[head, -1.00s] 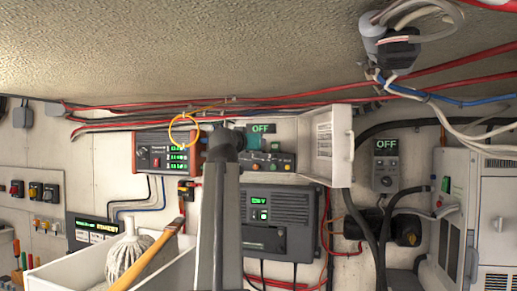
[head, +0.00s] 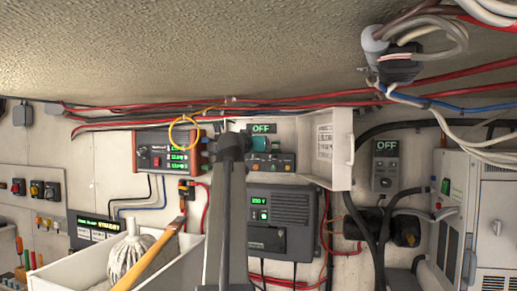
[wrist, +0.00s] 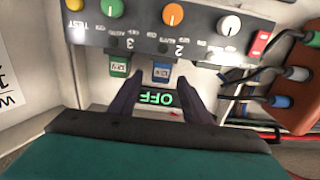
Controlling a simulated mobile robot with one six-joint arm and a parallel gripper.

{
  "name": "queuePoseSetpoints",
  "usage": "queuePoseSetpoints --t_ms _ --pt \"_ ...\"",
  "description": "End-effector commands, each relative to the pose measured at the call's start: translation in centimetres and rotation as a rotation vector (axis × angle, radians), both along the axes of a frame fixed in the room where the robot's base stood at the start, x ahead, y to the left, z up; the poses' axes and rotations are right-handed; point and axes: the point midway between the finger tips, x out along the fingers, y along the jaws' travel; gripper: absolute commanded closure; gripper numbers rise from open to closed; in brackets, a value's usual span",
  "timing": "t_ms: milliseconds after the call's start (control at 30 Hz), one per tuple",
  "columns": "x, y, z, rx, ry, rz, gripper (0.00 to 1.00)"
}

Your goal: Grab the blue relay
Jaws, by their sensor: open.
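The blue relay (wrist: 161,72) is a small blue block with a pale label, plugged into the underside of a grey panel (wrist: 185,32) with several knobs in the wrist view. My gripper (wrist: 160,88) is open, its two dark fingers apart below the panel. The blue relay lies ahead between the fingers, a little right of the left one; I cannot tell whether they reach around it.
A green relay (wrist: 118,66) sits close left of the blue one. A lit OFF display (wrist: 155,97) shows between the fingers. A brown block with cable plugs (wrist: 300,75) is at right. In the head view, a white open cover (head: 333,150) stands right of the panel.

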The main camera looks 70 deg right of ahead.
Motion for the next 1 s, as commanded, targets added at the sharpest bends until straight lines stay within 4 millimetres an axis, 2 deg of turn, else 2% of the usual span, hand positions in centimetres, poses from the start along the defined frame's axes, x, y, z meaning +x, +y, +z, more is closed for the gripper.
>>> queuePoseSetpoints --t_ms 167,267,433,467,767,1000 --pt "0.0 0.0 0.0 0.000 0.000 0.000 0.56" --pt "0.0 0.0 0.0 0.000 0.000 -0.001 0.70" --pt "0.0 0.0 0.0 0.000 0.000 -0.001 0.98" --pt "0.0 0.0 0.0 0.000 0.000 -0.001 1.00" --pt "0.0 0.0 0.1 0.000 0.000 -0.001 1.00" --pt "0.2 0.0 1.4 0.000 0.000 0.002 1.00"
